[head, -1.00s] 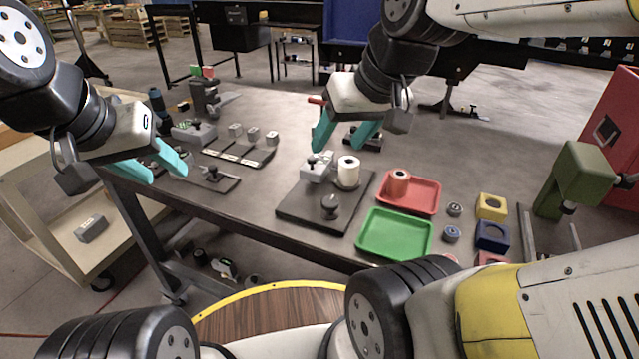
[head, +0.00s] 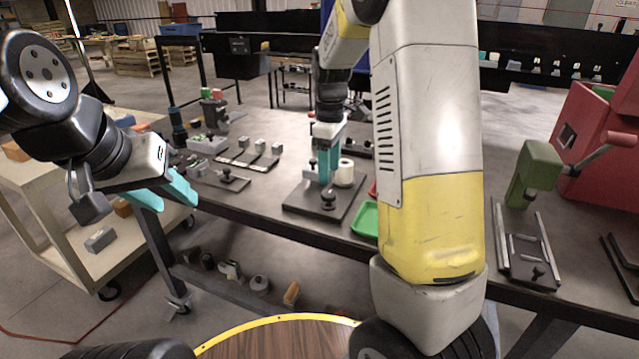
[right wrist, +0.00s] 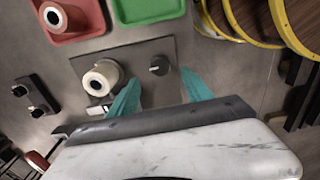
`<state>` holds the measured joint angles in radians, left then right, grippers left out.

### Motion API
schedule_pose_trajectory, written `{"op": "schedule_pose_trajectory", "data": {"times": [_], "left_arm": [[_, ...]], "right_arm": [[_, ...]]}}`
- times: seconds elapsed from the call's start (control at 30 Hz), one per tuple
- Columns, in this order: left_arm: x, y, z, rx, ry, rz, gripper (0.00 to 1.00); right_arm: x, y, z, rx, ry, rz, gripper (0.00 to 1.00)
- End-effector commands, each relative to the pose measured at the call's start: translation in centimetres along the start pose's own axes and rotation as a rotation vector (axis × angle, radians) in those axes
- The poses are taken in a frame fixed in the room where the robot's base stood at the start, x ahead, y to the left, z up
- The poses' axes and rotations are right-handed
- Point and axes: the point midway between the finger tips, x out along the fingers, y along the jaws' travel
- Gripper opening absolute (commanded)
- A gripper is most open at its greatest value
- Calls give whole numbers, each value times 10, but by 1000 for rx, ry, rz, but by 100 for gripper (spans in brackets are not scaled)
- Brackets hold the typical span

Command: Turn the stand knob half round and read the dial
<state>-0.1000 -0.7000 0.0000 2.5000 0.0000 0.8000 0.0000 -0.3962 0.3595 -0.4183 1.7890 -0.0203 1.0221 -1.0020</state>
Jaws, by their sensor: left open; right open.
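A dark base plate (head: 300,203) on the table carries a round black knob (head: 328,199) near its front edge and a white cylinder (head: 345,173). The right wrist view also shows the knob (right wrist: 158,66), the white cylinder (right wrist: 100,77) and the plate (right wrist: 150,47). My right gripper (head: 327,165) is over the back of the plate, its teal fingers open, left of the white cylinder. A small grey block there is mostly hidden by the fingers. No dial face can be read. My left gripper (head: 163,194) is open and empty, left of the table's front edge.
A green tray (head: 364,220) and a red tray (right wrist: 75,20) lie beside the plate, largely hidden by my right arm in the head view. A green press (head: 537,170) stands at the right. A trolley (head: 60,225) stands left.

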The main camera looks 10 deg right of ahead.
Motion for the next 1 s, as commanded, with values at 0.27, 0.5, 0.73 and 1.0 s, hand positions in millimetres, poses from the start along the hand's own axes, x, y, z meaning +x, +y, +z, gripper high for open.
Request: {"op": "schedule_pose_trajectory", "data": {"times": [0.27,0.5,0.73,1.0], "left_arm": [[0,0,0,0,0,0,43],[0,0,0,0,0,0,43],[0,0,0,0,0,0,43],[0,0,0,0,0,0,43]], "right_arm": [[46,-1,1,2,-3,-3,58],[65,-1,1,3,0,-2,58],[66,-1,1,3,1,0,58],[66,-1,1,3,1,0,11]]}}
